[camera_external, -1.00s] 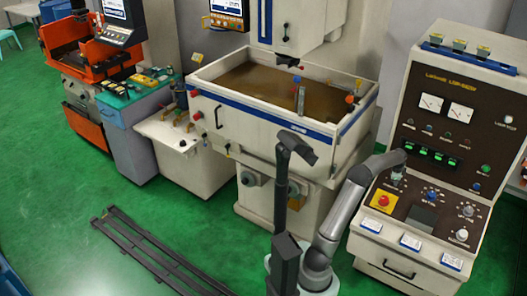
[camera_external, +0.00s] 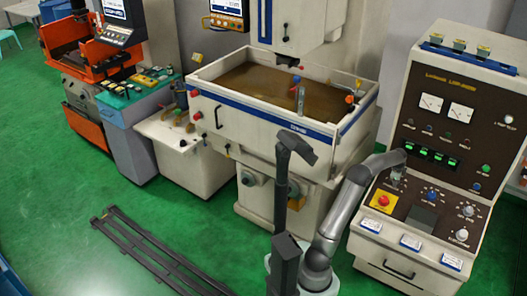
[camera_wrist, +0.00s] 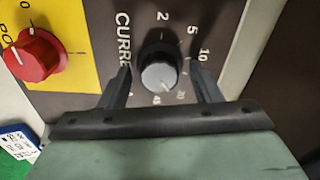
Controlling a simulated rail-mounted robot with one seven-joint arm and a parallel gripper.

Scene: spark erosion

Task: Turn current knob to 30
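The current knob (camera_wrist: 158,76) is round with a grey cap and a dark skirt. It shows in the wrist view on a dark panel, beside partly cut-off lettering "CURRE" and a scale with 2, 5 and 10. Smaller numbers below it are hard to read. A faint pale mark shows near the cap's lower right edge. My gripper (camera_wrist: 160,72) is open, with one finger on each side of the knob and a visible gap to each. In the external view my gripper (camera_external: 397,179) is over the left part of the sloped control panel and hides the knob.
A red knob (camera_wrist: 32,57) on a yellow plate is left of my gripper in the wrist view. In the external view, other knobs (camera_external: 468,210) are to the right on the console (camera_external: 420,262). The machine tank (camera_external: 270,117) stands left of the arm.

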